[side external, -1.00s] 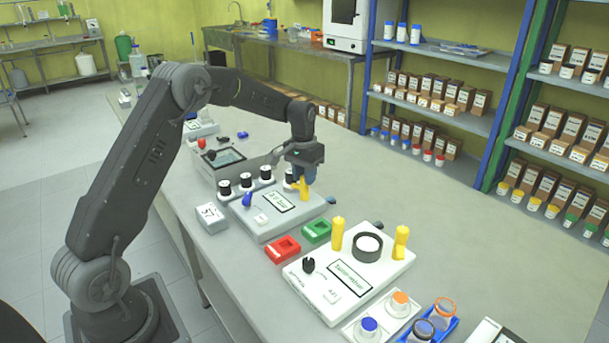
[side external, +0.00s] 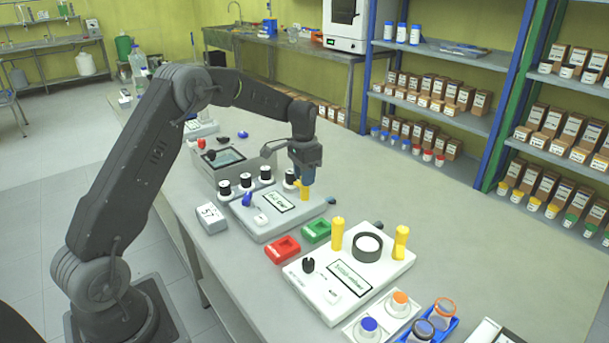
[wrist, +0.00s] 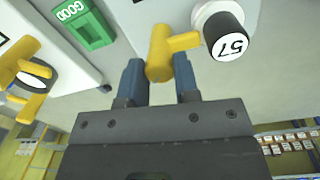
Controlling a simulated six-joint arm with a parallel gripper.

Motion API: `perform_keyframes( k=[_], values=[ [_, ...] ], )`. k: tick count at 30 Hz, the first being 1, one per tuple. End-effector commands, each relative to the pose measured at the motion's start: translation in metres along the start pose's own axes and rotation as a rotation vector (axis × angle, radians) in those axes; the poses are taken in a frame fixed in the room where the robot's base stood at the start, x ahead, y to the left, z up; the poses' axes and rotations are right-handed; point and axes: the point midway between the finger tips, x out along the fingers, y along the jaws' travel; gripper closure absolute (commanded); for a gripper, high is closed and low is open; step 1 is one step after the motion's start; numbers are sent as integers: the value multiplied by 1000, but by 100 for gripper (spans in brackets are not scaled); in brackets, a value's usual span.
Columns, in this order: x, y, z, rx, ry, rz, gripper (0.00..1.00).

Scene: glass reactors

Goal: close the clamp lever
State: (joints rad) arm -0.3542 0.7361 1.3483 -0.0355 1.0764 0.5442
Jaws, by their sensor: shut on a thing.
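My gripper (side external: 303,180) is down at the right end of a grey-white station with a small display (side external: 273,201). Its blue fingers are shut on a yellow clamp lever (side external: 304,194). In the wrist view, the lever (wrist: 158,55) stands between the two fingertips (wrist: 158,72), with a side arm pointing right towards a black-capped glass vessel marked 57 (wrist: 226,38). The side arm's tip is close to the cap; I cannot tell whether they touch. In the side view, the gripper partly hides the lever and the vessel behind it.
A green tray (side external: 317,232) and a red tray (side external: 283,250) lie in front. Another station (side external: 348,285) with two upright yellow handles stands nearer. Free bench lies to the right.

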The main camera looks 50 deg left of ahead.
Motion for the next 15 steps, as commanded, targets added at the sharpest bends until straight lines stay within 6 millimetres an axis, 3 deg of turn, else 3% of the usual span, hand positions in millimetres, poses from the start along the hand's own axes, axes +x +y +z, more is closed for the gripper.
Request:
perform_keyframes(
  k=[6, 7, 15],
  values=[
    [-1, 0, -1, 1, 3, -1, 95],
    [-1, 0, -1, 1, 3, -1, 70],
    [-1, 0, 0, 0, 1, -1, 45]
  ],
)
